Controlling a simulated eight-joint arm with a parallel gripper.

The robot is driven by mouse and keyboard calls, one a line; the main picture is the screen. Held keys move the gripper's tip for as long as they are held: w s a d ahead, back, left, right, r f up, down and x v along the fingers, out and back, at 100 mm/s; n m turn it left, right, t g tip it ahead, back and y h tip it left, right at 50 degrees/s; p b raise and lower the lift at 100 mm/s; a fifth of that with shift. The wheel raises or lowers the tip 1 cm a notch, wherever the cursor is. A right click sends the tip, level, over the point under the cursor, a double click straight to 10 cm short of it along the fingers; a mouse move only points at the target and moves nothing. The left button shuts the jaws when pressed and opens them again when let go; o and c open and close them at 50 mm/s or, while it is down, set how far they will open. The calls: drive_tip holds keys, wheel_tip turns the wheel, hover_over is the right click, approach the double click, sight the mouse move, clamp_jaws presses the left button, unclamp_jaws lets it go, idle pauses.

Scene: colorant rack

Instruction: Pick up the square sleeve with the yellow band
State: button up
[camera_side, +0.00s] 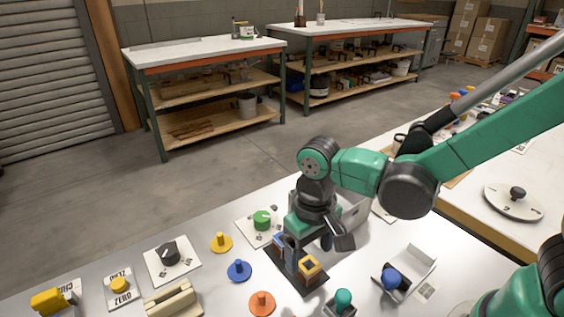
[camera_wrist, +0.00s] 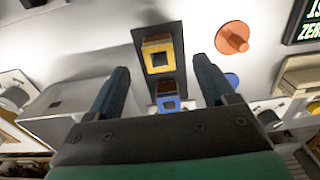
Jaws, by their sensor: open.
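The square sleeve with the yellow band (camera_side: 309,266) stands on a dark flat base (camera_side: 310,283), with a dark square opening in its top. A similar sleeve with a blue band (camera_side: 278,242) stands on the same base, behind and left of it. My gripper (camera_side: 317,243) is low over the base, its fingers apart and empty. In the wrist view, the yellow-band sleeve (camera_wrist: 158,56) shows between and slightly beyond the fingertips (camera_wrist: 160,72). The blue-band sleeve (camera_wrist: 168,101) is closer to the palm there, partly hidden by it. I see no finger contact with the yellow-band sleeve.
An orange peg (camera_side: 262,303), a blue peg (camera_side: 239,270) and a yellow peg (camera_side: 221,242) stand left of the base. A green knob (camera_side: 343,299) is in front right.

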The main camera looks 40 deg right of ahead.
sight(309, 265)
drive_tip(key=shift+f, duration=2)
clamp_jaws()
